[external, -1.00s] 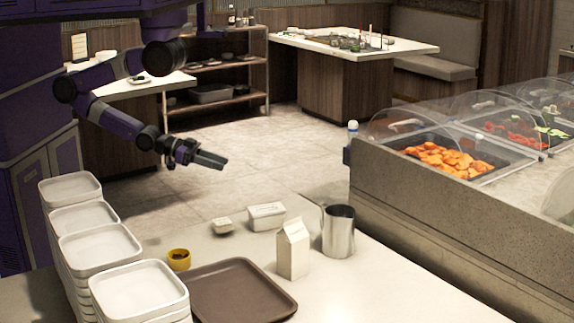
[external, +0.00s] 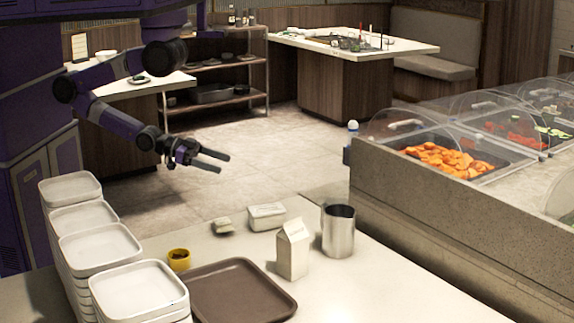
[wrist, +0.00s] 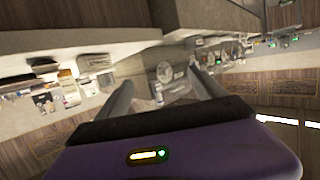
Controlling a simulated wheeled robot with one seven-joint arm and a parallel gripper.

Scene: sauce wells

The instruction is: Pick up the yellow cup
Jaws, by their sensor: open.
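A small yellow cup (external: 179,260) with dark contents stands upright on the pale counter (external: 350,285), between the white dish stacks and the brown tray. My gripper (external: 224,163) is open and empty in the air, above and beyond the cup, well apart from it. In the wrist view my gripper's two fingers (wrist: 162,85) are spread with nothing between them. The cup cannot be made out in the wrist view.
Stacks of white square dishes (external: 138,288) stand left of the cup. A brown tray (external: 242,292) lies to its right.

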